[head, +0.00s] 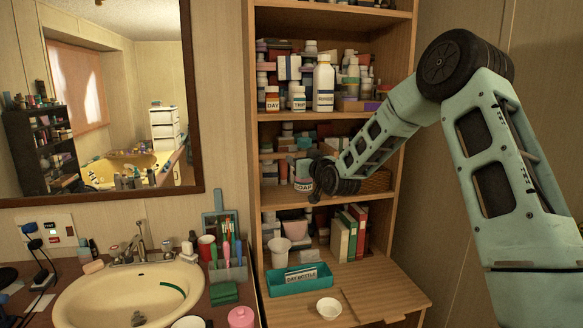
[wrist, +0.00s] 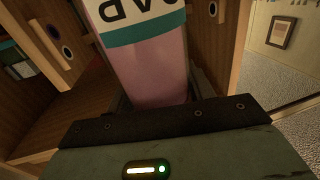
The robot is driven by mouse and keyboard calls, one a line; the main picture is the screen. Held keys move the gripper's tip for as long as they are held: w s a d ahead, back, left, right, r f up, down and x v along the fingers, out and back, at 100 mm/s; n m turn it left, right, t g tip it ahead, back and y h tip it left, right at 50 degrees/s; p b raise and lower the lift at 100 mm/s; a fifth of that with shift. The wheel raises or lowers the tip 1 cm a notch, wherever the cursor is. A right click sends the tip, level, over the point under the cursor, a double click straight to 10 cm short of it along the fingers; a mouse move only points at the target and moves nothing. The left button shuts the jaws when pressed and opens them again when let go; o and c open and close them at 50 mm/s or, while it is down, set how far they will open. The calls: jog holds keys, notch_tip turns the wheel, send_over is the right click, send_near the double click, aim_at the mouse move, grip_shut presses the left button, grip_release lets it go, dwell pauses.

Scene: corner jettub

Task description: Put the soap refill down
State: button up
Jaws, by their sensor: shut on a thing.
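The soap refill (head: 304,185) shows in the head view as a small container with a white label reading "SOAP", in front of the middle compartment of the shelf unit. In the wrist view the soap refill (wrist: 150,70) is a pink body with a teal band and a white label, its lettering upside down and cut off by the top edge. My gripper (head: 313,178) is shut on it. The fingers are mostly hidden behind dark arm parts in the head view. I cannot tell whether the refill touches a shelf board.
The wooden shelf unit (head: 397,140) holds crowded bottles and boxes. Its lower surface bears a teal tray (head: 292,288) labelled "DAY BOTTLE", a white cup (head: 279,252), a small white bowl (head: 329,308) and several books (head: 345,238). Bare wood shows right of the tray. A sink (head: 120,300) stands left.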

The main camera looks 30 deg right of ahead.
jog(key=w+d+p, duration=0.3)
jog(key=w+p, duration=0.1)
jog(key=w, duration=0.6)
jog(key=f+p, duration=0.1)
jog(key=f, duration=0.1)
jog(key=f+p, duration=0.2)
jog(key=w+f+p, duration=0.1)
jog(key=f+p, duration=0.1)
jog(key=f, duration=0.1)
jog(key=shift+d, duration=0.1)
jog(key=shift+f, duration=0.15)
jog(key=o, duration=1.2)
